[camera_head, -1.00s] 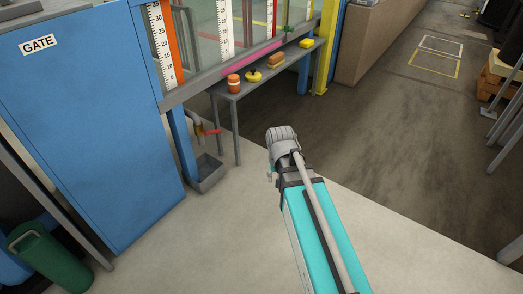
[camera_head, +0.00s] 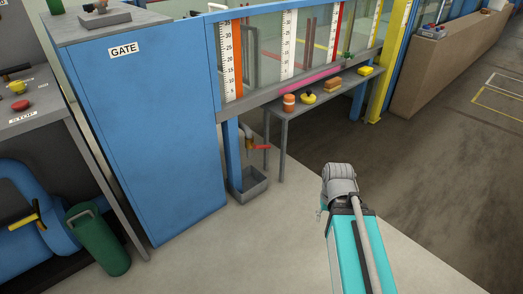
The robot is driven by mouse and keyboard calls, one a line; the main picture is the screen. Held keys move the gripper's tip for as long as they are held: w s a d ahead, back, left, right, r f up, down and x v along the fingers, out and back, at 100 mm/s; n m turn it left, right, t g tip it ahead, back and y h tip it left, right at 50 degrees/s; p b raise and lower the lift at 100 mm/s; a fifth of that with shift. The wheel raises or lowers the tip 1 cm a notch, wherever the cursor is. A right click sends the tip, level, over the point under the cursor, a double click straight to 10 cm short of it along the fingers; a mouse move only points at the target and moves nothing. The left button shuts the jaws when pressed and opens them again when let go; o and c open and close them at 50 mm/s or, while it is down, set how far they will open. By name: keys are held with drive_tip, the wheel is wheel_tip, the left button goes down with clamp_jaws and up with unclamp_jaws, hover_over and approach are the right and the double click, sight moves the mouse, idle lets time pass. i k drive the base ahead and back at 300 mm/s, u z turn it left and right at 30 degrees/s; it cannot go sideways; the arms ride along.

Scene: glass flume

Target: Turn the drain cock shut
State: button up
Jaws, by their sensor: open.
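The drain cock (camera_head: 249,141) is a brass-grey pipe elbow under the glass flume, beside a blue leg. Its red lever (camera_head: 260,148) points out to the right, roughly level. A grey open trough (camera_head: 250,186) stands on the floor below it. My arm, turquoise and grey, reaches up from the lower right, with its wrist end (camera_head: 340,180) to the right of the cock and well apart from it. My gripper is at or behind that end; its fingers are too small and hidden to make out.
A grey bench (camera_head: 322,94) under the flume holds an orange jar (camera_head: 289,102), a yellow-and-black item (camera_head: 308,97), a brown block (camera_head: 333,84) and a yellow block (camera_head: 366,71). A blue GATE cabinet (camera_head: 150,130) stands left. The floor in front of the trough is clear.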

sight(262, 146)
drive_tip(key=k, duration=1.3)
drive_tip(key=u, duration=0.35)
drive_tip(key=i, duration=2.2)
drive_tip(key=z, duration=0.6)
